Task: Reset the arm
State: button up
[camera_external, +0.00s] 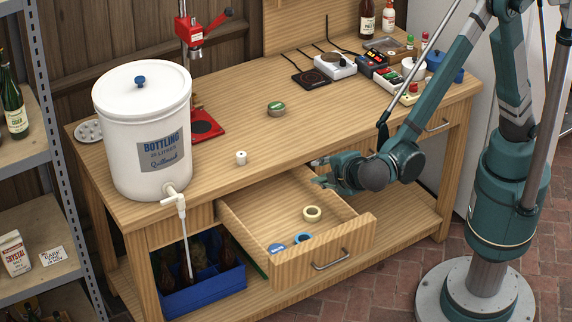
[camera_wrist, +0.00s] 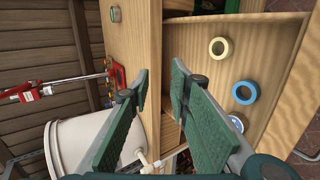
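My arm reaches from the right over the workbench, and my gripper (camera_external: 317,173) hangs above the back part of the pulled-out drawer (camera_external: 345,245). In the wrist view its green-padded fingers (camera_wrist: 160,80) are apart with nothing between them. A cream tape roll (camera_external: 312,214) lies in the drawer, clear of my gripper; it also shows in the wrist view (camera_wrist: 219,47).
A blue crate (camera_external: 205,290) stands below.

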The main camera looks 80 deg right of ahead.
jog(key=s+d+r+m+g+y, duration=0.1)
jog(key=s+d+r+y, duration=0.15)
jog(key=d, duration=0.85)
jog(key=s+d+r+m+g+y, duration=0.1)
jog(key=d+r, duration=0.3)
jog(key=d, duration=0.7)
jog(key=s+d+r+m+t+y+p, duration=0.1)
jog(key=s+d+m+y, duration=0.4)
jog(key=s+d, duration=1.1)
jog(key=shift+s+d+r+m+t+p, duration=0.25)
jog(key=shift+s+r+m+t+p, duration=0.15)
jog(key=shift+s+r+m+p, duration=0.3)
